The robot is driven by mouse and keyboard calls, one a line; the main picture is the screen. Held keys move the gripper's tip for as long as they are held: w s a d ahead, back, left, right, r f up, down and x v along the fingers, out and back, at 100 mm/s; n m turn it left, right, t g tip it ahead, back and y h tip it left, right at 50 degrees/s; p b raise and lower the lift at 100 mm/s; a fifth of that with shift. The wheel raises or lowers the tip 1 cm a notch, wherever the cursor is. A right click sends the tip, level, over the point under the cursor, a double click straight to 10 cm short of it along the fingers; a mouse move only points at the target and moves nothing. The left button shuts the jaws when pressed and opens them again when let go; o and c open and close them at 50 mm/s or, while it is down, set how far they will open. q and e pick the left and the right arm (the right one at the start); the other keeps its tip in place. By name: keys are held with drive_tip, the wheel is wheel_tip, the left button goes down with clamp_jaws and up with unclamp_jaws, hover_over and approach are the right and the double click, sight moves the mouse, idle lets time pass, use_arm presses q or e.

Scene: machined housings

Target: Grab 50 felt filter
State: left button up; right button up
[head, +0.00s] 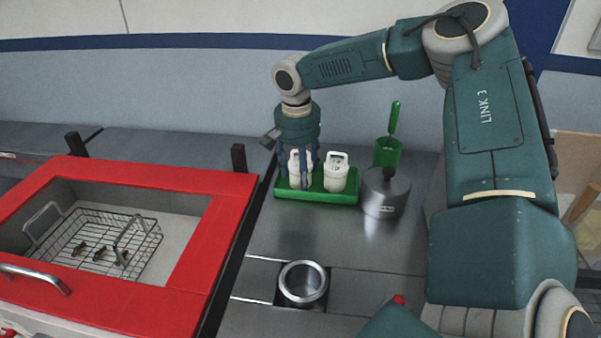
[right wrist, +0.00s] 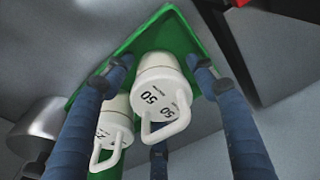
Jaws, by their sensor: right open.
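The 50 felt filter (right wrist: 162,88) is a white cup-like piece with a loop handle and "50" printed on it. In the head view it is the left white piece (head: 300,166) in the green tray (head: 318,197). My right gripper (head: 300,178) points down over it, its blue fingers open around it. In the right wrist view the fingers stand apart on several sides of the filter; whether any touches it I cannot tell. A second white filter (head: 336,173) stands beside it in the tray; its marking is hard to read. My left gripper is out of view.
Right of the tray stand a grey metal pot (head: 385,193) and a green holder (head: 388,152) with an upright green handle. A round metal well (head: 302,285) is in front. A red-framed basin (head: 190,270) with a wire basket (head: 95,243) lies left.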

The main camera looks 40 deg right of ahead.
drive_tip(key=shift+c, duration=0.5)
drive_tip(key=c, duration=0.9)
drive_tip(key=shift+r, duration=0.1)
